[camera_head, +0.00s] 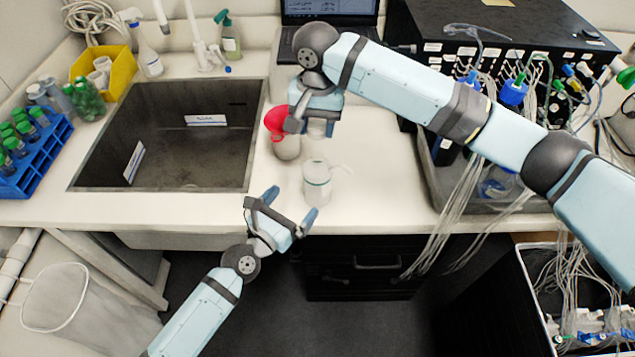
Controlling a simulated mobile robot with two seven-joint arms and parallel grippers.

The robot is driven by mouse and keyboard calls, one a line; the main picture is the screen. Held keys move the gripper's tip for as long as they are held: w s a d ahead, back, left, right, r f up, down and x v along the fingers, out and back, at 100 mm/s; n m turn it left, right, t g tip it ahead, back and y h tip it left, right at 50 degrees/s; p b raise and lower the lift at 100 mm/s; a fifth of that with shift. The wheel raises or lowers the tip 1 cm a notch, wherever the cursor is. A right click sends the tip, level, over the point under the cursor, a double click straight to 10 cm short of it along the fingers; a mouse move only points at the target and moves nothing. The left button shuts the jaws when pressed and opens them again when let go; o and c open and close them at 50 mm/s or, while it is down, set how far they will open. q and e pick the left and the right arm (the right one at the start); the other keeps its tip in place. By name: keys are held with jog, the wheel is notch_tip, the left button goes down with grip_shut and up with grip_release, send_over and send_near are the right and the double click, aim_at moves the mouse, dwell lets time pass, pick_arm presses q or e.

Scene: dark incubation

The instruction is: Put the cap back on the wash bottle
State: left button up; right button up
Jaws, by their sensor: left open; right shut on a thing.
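A red cap-like piece (276,121) is at the fingers of my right gripper (311,126), above the counter right of the sink. The gripper is shut, and its own fingers hide much of the grip. A squat white bottle (316,188) with a thin dark line and a pale spout toward the right stands upright nearer the counter's front edge. My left gripper (292,205) is open and empty, below and left of the white bottle, near that edge.
The sink (165,178) lies left of the bottle. A grey tray (470,200) with bottles and hanging tubing is at right, by a black box (500,45). A laptop (330,12) stands behind. A blue tube rack (38,158) is far left.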

aim_at(317, 175)
pick_arm(q)
jog(key=x, duration=1)
jog(key=shift+w+d, duration=0.1)
jog(key=shift+w, duration=0.05)
jog(key=shift+c, duration=0.2)
jog(key=c, duration=1.3)
pick_arm(e)
jog(key=shift+f, duration=2.55)
jog(key=shift+f, duration=0.9)
jog(key=shift+f, duration=0.55)
